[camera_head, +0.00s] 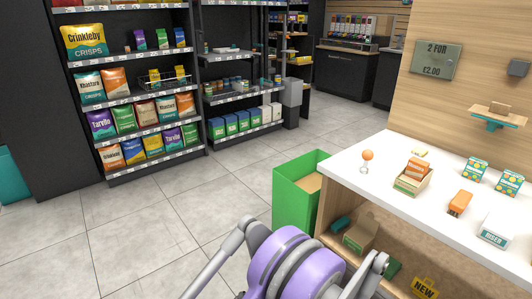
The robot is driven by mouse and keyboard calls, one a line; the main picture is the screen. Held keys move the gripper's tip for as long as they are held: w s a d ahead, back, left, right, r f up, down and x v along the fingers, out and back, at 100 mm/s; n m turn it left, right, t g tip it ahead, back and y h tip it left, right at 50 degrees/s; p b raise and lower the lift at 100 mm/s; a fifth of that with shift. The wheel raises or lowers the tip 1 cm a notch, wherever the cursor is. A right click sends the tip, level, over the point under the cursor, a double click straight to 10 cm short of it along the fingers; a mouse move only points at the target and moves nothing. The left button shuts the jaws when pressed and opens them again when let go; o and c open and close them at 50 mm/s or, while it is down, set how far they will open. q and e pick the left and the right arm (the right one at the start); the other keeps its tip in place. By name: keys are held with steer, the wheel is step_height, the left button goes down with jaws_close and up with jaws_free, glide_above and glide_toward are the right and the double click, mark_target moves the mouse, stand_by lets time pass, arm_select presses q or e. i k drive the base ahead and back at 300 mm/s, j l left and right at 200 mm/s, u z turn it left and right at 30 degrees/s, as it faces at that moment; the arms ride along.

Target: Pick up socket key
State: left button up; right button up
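I cannot pick out a socket key in the head view. The white counter top (400,205) at the right holds several small things. Among them are an orange ball on a small clear stand (367,157), an open box with an orange packet (413,178), and an orange block-like thing (460,202). A small flat yellow thing (420,152) lies near the wall; its kind is too small to tell. Purple and grey parts of my own arm fill the bottom middle. No gripper fingertips show.
A green open bin (295,190) stands against the counter's left end. Boxes (361,235) sit on the shelf under the counter. Teal patterned cartons (474,169) and a white box (496,231) stand on top. Snack shelves (150,100) line the back left. The tiled floor (170,220) is clear.

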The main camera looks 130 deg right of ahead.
mark_target(367, 155)
steer(key=z, duration=5.15)
steer(key=i+z, duration=0.15)
steer(key=i+j, duration=0.05)
